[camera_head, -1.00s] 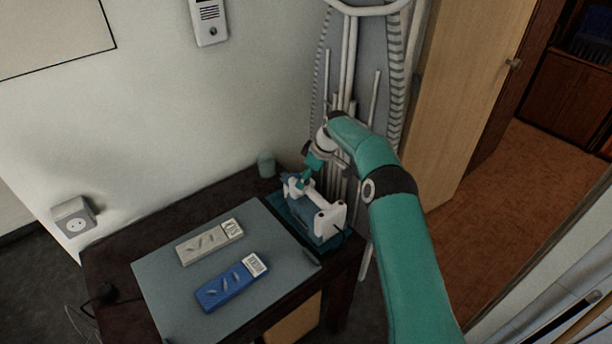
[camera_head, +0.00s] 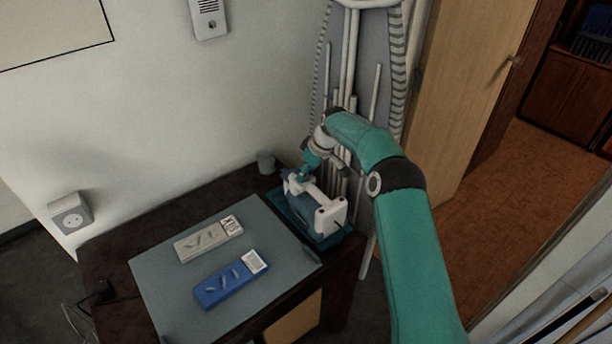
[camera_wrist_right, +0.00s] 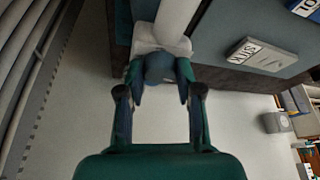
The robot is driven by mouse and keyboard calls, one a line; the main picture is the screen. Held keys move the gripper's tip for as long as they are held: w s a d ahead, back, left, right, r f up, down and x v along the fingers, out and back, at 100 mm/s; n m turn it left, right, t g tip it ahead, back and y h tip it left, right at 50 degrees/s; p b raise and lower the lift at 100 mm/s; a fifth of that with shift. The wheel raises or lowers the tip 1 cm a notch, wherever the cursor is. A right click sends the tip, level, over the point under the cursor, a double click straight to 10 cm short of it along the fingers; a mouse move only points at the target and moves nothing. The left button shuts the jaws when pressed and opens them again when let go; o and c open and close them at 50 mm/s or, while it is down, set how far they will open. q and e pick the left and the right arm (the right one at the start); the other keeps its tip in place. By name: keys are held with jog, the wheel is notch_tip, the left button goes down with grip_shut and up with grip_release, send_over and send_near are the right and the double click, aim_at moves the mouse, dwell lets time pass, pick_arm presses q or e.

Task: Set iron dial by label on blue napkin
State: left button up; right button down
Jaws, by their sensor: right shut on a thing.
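The white and blue iron (camera_head: 328,217) rests on a teal tray (camera_head: 298,226) at the right end of the dark table. My right gripper (camera_head: 304,176) is at the iron's far end. In the right wrist view, my right gripper (camera_wrist_right: 160,82) is shut on a round blue dial (camera_wrist_right: 160,64) on the iron's white end (camera_wrist_right: 150,46). The fingers hide part of the dial, and I cannot read its setting. A blue napkin (camera_head: 218,290) lies on a grey-blue mat with a white label (camera_head: 254,262) at its right end; the label's print is too small to read. My left gripper is out of view.
A grey-white napkin (camera_head: 200,244) with its own label lies beside the blue one on the mat (camera_head: 170,310). A small cup (camera_head: 266,163) stands near the wall. An ironing board (camera_head: 361,50) leans upright behind the iron. A socket (camera_head: 71,213) is on the left wall.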

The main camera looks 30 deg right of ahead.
jog(key=m+h+b, duration=0.1)
jog(key=m+b, duration=0.1)
jog(key=shift+a+f+m, duration=0.1)
jog(key=shift+m, duration=0.2)
jog(key=m+h+b, duration=0.1)
jog(key=m, duration=0.2)
jog(key=shift+a+m+b, duration=0.15)
jog(key=shift+m+b, duration=0.15)
jog(key=shift+b, duration=0.05)
jog(key=m+h+b, duration=0.1)
jog(key=m, duration=0.1)
jog(key=shift+m, duration=0.3)
jog(key=shift+w+a+m+g+h+b, duration=0.1)
jog(key=shift+m+g+h+b, duration=0.2)
jog(key=shift+m+h, duration=0.75)
jog(key=shift+r+m+y, duration=0.2)
jog(key=shift+m+y, duration=0.15)
jog(key=shift+m, duration=0.2)
jog(key=c, duration=0.7)
grip_release()
jog(key=shift+c, duration=0.2)
